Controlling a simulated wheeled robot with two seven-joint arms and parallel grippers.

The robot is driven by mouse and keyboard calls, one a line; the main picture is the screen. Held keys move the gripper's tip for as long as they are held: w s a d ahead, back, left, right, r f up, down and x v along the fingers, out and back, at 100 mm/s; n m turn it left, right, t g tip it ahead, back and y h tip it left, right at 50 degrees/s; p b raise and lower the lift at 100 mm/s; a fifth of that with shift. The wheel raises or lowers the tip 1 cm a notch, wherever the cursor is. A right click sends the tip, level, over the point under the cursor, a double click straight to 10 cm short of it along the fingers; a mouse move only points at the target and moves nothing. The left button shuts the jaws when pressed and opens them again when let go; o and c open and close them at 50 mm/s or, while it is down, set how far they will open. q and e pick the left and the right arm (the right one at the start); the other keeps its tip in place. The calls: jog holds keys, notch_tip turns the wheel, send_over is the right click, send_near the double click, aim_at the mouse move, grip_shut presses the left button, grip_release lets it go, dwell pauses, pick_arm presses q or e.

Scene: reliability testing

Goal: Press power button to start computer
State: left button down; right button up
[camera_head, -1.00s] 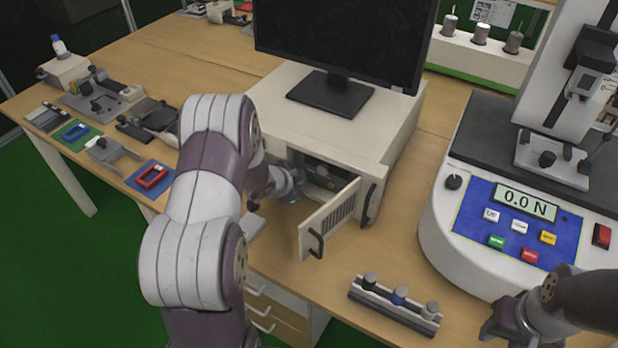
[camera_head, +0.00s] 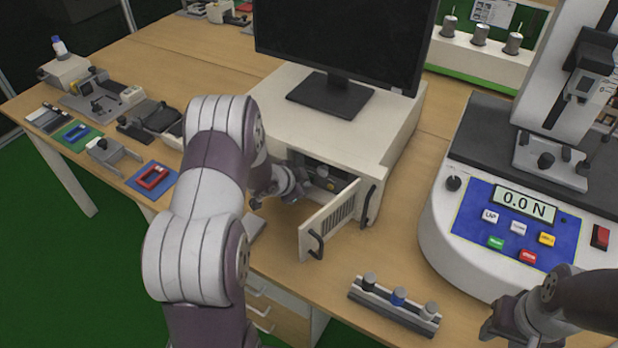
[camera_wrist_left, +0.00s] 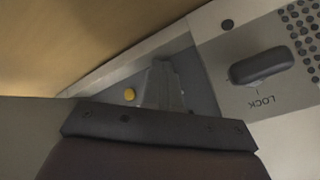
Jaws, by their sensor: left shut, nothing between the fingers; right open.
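The computer is a white case (camera_head: 347,137) under the monitor, with its small front door (camera_head: 329,220) swung open. My left gripper (camera_head: 301,186) is at the left side of the open front compartment. Its shut fingers (camera_wrist_left: 166,84) show in the left wrist view with nothing between them. A small round yellow button (camera_wrist_left: 129,95) is on the grey panel beside the fingers; contact cannot be told. A dark knob (camera_wrist_left: 262,67) marked LOCK is to the right. My right gripper (camera_head: 506,322) is open at the lower right, away from the computer.
A black monitor (camera_head: 345,40) stands on the case. A force tester (camera_head: 440,225) reading 0.0 N stands at right. A rack (camera_head: 394,306) with several small cylinders is at the table's front. Several fixtures are at left. Some bare table lies between door and tester.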

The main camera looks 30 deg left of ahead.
dwell(0.5)
pick_arm(q)
jog(key=shift+s, duration=0.5)
jog(key=shift+s+a, duration=0.15)
jog(key=shift+s, duration=1.35)
jog(key=shift+s+a, duration=0.15)
jog(key=shift+s, duration=1.3)
